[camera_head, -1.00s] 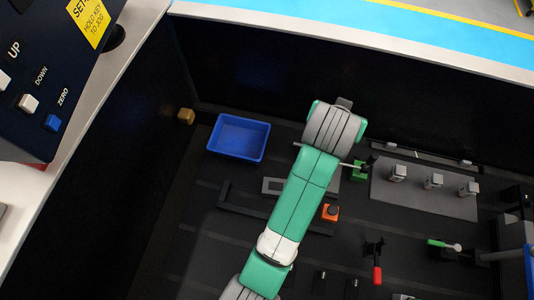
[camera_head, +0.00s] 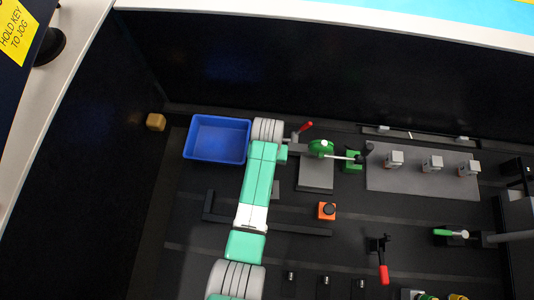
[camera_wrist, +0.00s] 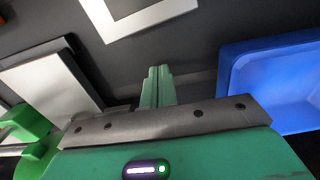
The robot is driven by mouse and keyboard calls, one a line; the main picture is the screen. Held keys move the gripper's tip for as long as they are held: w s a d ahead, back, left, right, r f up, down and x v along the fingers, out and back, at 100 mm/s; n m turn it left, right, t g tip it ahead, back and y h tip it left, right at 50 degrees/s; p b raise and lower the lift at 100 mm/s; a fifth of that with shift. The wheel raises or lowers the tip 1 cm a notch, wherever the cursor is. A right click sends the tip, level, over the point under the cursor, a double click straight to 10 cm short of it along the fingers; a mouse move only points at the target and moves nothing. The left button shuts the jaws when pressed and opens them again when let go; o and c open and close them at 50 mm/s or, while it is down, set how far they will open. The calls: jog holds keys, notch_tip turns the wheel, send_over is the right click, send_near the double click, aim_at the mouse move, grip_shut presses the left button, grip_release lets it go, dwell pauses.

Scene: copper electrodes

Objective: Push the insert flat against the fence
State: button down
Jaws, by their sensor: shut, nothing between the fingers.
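A light grey flat plate with a window (camera_wrist: 138,14), which I take for the insert, lies on the dark floor. It shows at the top of the wrist view; in the head view only a small grey part (camera_head: 276,188) shows beside my arm. A dark L-shaped bar (camera_head: 290,229), likely the fence, lies below the plate, with a gap between them; my arm hides part of both. My gripper (camera_wrist: 157,74) is shut and empty, its green fingertips apart from the plate. In the head view my arm hides the fingers.
A blue bin (camera_head: 190,150) stands close left of my wrist. To the right are a grey block (camera_head: 316,177) with a green, red-handled device, an orange button box (camera_head: 327,211), a red-handled clamp (camera_head: 383,270) and a grey fixture plate (camera_head: 385,183).

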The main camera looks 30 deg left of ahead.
jog(key=shift+s+d+f+p, duration=0.1)
jog(key=shift+s+f+p, duration=0.2)
jog(key=shift+f, duration=0.2)
jog(key=shift+s+d+p, duration=0.3)
jog(key=shift+s, duration=0.5)
jog(key=shift+s+d+p, duration=0.25)
jog(key=shift+s+p, duration=0.05)
jog(key=shift+s, duration=0.45)
